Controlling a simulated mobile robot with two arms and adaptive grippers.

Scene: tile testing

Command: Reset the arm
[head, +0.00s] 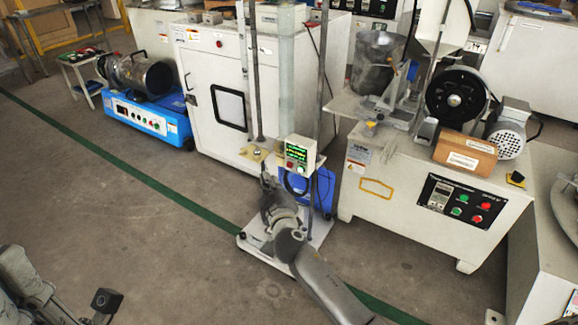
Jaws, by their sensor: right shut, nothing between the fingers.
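My right arm comes in from the bottom, right of the middle. Its gripper (266,178) is shut and empty, pointing away from me. It appears in front of the small white-based test stand, just left of and below the control box (297,153) with a lit green display. I cannot tell whether it touches the stand. Parts of my left arm show in the bottom left corner, cut off by the frame edge; the state of its gripper cannot be made out.
A white cabinet (205,125) stands behind the stand. A blue-based machine (130,112) is at left. A white machine with a control panel (400,205) and a cardboard-brown box (464,154) is close on the right. The grey floor (130,225) with a green line is clear at left.

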